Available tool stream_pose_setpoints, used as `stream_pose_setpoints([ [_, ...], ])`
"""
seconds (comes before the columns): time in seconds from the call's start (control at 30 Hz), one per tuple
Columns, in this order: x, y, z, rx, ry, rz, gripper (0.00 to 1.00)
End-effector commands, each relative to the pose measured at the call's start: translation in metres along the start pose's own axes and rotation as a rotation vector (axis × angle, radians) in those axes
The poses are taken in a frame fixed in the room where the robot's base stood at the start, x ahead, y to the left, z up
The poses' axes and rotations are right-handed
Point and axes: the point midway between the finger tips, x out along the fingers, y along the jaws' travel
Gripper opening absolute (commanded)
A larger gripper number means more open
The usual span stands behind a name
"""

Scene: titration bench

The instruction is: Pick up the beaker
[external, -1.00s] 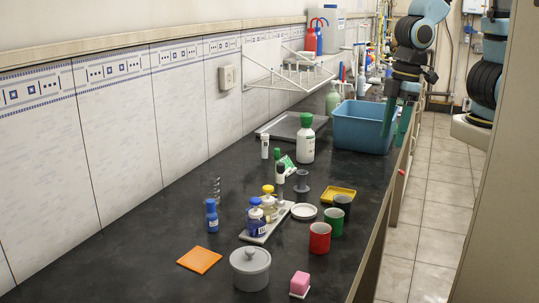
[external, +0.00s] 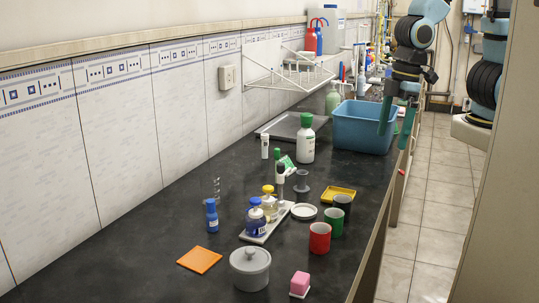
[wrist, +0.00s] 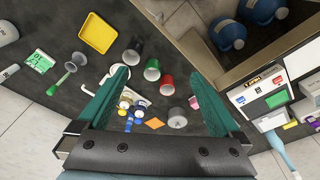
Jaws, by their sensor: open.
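A small clear vessel with graduation marks (external: 217,189), which looks like the beaker, stands on the dark bench just behind a blue bottle (external: 212,216). It is faint, and I cannot make it out surely in the wrist view. My gripper (external: 395,126) is open and empty, with its teal fingers hanging down at the bench's right edge beside the blue bin, far back from the beaker. In the wrist view the spread fingers (wrist: 158,72) frame part of the bench from high above.
A blue bin (external: 362,132) and a white green-capped bottle (external: 306,140) stand farther back. A rack with bottles (external: 262,232), red mug (external: 320,238), green mug (external: 334,222), dark mug (external: 342,204), and grey lidded pot (external: 249,268) crowd the front. An orange tile (external: 199,260) lies left.

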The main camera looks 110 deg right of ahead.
Motion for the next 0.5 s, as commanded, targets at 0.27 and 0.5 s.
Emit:
stream_pose_setpoints([
  [0.27,-0.024,0.000,-0.005,0.000,0.007,0.000,1.00],
  [0.5,-0.040,0.010,-0.024,0.013,0.036,0.022,1.00],
])
